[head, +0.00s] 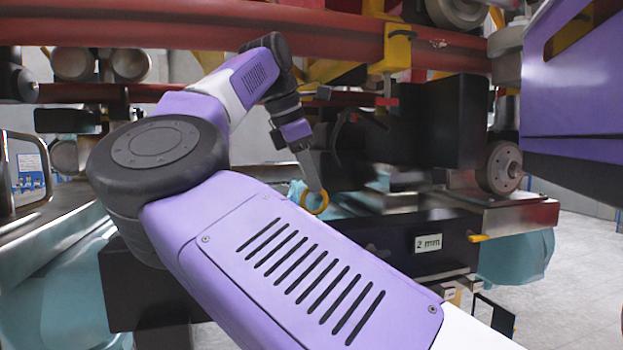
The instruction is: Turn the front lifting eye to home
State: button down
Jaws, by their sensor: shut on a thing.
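The lifting eye is a small yellow-orange ring (323,207) near the middle of the head view, low beneath the red rails. My gripper (316,186) reaches down to it from above, and its grey fingers are shut on the ring. The upper part of the ring is partly covered by the fingers. My own arm hides what lies below the ring, so its mount and any home mark cannot be made out.
Red rails (440,47) cross above my arm. A black block (445,120) and a dark bar with a "2 mm" label (428,243) stand to the right. A yellow bracket (398,48) hangs near the top. Open floor (575,270) shows at the lower right.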

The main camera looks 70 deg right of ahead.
dwell(0.3)
jog(key=c, duration=1.5)
grip_release()
jog(key=v, duration=0.7)
jog(key=shift+w+a+r, duration=0.15)
jog(key=shift+r, duration=0.2)
